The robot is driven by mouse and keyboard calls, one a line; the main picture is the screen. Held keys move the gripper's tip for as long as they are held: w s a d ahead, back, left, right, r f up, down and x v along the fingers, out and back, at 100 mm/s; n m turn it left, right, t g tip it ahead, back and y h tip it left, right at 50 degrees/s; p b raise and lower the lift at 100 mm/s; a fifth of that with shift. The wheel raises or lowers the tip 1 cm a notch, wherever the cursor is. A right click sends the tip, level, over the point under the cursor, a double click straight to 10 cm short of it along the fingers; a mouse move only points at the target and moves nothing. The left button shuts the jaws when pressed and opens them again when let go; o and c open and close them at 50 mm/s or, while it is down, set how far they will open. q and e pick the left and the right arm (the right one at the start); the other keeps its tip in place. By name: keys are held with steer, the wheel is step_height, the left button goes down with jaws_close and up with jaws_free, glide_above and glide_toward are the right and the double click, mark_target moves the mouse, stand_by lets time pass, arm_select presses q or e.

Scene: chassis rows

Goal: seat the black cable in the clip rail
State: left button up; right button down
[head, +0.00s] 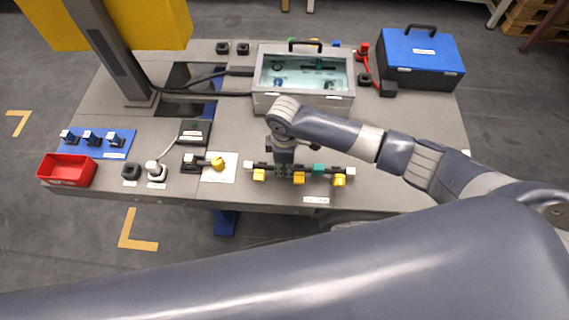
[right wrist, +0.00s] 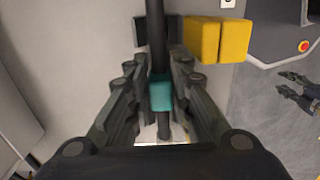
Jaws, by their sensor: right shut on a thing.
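The black cable (right wrist: 156,35) runs up and down through the middle of the right wrist view, with a teal sleeve (right wrist: 160,94) on it. My right gripper (right wrist: 160,90) is shut around the cable at a teal part. In the head view my right gripper (head: 285,168) points down over the clip rail, left of its middle. Yellow clip parts (head: 299,178) stand along the rail at the table's front edge; yellow blocks (right wrist: 218,40) lie beside the cable in the wrist view. Whether the cable sits inside any clip is unclear. My left gripper (right wrist: 298,92) shows at the wrist view's right edge, its fingers apart.
A yellow-knobbed device (head: 215,163) is left of the rail. A red bin (head: 67,172) is at the far left. The table right of the rail is clear.

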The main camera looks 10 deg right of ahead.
steer(key=shift+f, duration=0.2)
steer(key=shift+f+b, duration=0.6)
steer(key=shift+f, duration=0.3)
steer(key=c, duration=0.6)
jaws_free()
steer(key=shift+r, duration=0.1)
steer(key=shift+p, duration=0.5)
step_height(320, 180, up, 7)
steer(key=p, duration=0.7)
steer(key=shift+p, duration=0.3)
steer(key=shift+s, duration=0.15)
